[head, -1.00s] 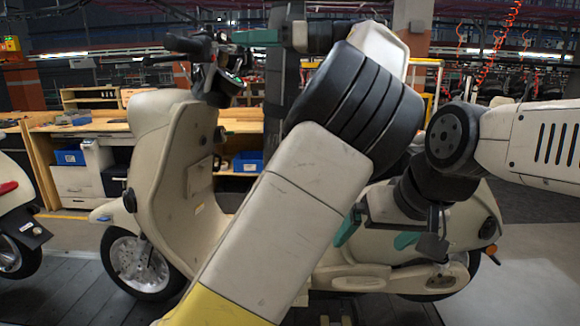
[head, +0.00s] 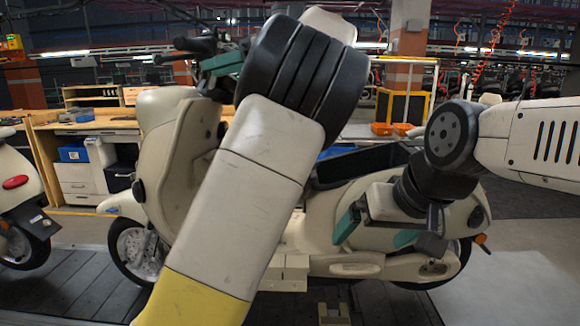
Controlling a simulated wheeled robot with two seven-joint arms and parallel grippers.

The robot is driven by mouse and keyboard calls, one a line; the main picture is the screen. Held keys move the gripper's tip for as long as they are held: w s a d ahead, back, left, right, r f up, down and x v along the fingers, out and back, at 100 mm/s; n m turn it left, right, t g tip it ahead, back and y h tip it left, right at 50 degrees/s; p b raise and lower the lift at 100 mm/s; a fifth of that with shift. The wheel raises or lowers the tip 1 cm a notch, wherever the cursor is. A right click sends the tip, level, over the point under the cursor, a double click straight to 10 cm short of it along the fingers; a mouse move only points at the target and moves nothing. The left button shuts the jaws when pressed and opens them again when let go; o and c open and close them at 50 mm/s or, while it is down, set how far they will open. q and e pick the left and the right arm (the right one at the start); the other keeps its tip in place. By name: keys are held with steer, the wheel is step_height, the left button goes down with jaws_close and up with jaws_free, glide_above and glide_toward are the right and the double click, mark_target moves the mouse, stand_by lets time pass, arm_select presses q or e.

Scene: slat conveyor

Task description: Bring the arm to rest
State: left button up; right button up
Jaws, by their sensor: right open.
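My left arm (head: 245,180) rises across the middle of the head view. Its left gripper (head: 222,64) shows only as a teal finger beside the scooter's handlebar, and the rest is hidden behind the arm, so its opening is unclear. My right gripper (head: 372,238) hangs from the right arm (head: 530,135) with its teal fingers apart, in front of the scooter's rear body. It appears empty. The cream scooter (head: 170,170) stands upright on the conveyor, its middle partly hidden by my left arm. I cannot tell whether either gripper touches it.
Another scooter (head: 18,185) is cut off at the left edge. The dark slat conveyor (head: 85,280) runs beneath. Behind stand a wooden workbench (head: 90,124) with drawers and a blue bin (head: 72,152). Grey floor (head: 520,280) at the right is clear.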

arm_select(q)
steer(key=s+a+f+m+h, duration=0.3)
steer(key=a+f+h, duration=0.25)
steer(key=f, duration=0.55)
steer(key=s+a+f+m+h, duration=0.2)
steer(key=a+f+m+h, duration=0.3)
steer(key=f, duration=0.5)
steer(key=s+d+f+m+t+h, duration=0.2)
steer(key=s+d, duration=0.4)
steer(key=s, duration=0.4)
steer(key=s+d+f+m+t+h, duration=0.2)
steer(key=s+d+f+m+h, duration=0.2)
steer(key=s, duration=0.6)
steer(key=shift+s+d+h, duration=0.4)
steer(key=shift+d+h, duration=0.15)
steer(key=shift+d, duration=0.7)
steer(key=shift+f, duration=0.1)
